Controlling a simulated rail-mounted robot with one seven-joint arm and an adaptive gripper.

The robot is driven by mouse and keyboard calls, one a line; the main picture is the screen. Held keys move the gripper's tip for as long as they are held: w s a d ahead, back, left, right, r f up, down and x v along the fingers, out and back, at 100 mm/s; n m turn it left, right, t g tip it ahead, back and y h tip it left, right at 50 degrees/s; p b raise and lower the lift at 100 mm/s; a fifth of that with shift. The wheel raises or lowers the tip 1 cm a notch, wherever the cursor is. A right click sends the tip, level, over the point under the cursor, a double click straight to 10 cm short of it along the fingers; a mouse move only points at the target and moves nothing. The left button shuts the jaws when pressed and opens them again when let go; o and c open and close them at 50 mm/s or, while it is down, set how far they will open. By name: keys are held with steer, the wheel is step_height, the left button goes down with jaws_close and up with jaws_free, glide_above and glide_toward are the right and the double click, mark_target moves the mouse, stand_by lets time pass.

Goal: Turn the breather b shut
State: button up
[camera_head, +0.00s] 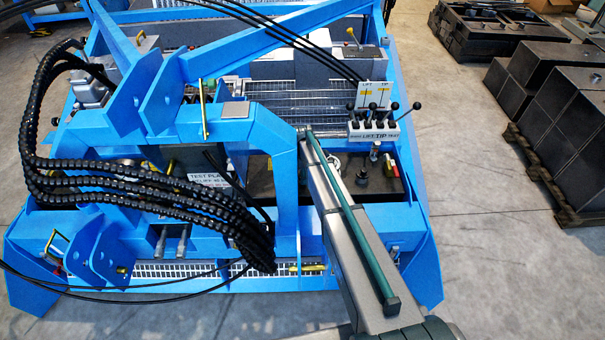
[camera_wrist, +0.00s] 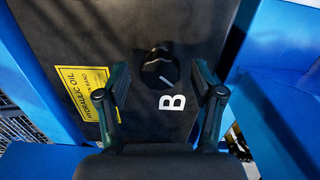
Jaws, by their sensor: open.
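Breather b is a round black knob (camera_wrist: 159,68) on a dark tank top (camera_wrist: 155,125) in the wrist view. A short white line on it slants toward the lower right. A white letter B (camera_wrist: 172,102) is painted just below it. My gripper (camera_wrist: 160,76) is open, with one finger on each side of the knob. Gaps show between both fingers and the knob, so they look apart from it. In the head view my arm covers part of the tank, and I cannot make out my gripper or this knob there.
A yellow hydraulic oil label (camera_wrist: 86,95) lies left of the knob. Blue frame beams (camera_wrist: 275,45) flank the tank. In the head view, a lever block (camera_head: 381,128) with several black-knobbed levers stands near the arm. Black hoses (camera_head: 150,195) loop at the left.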

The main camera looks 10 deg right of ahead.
steer(key=c, duration=1.1)
steer(key=shift+c, duration=0.2)
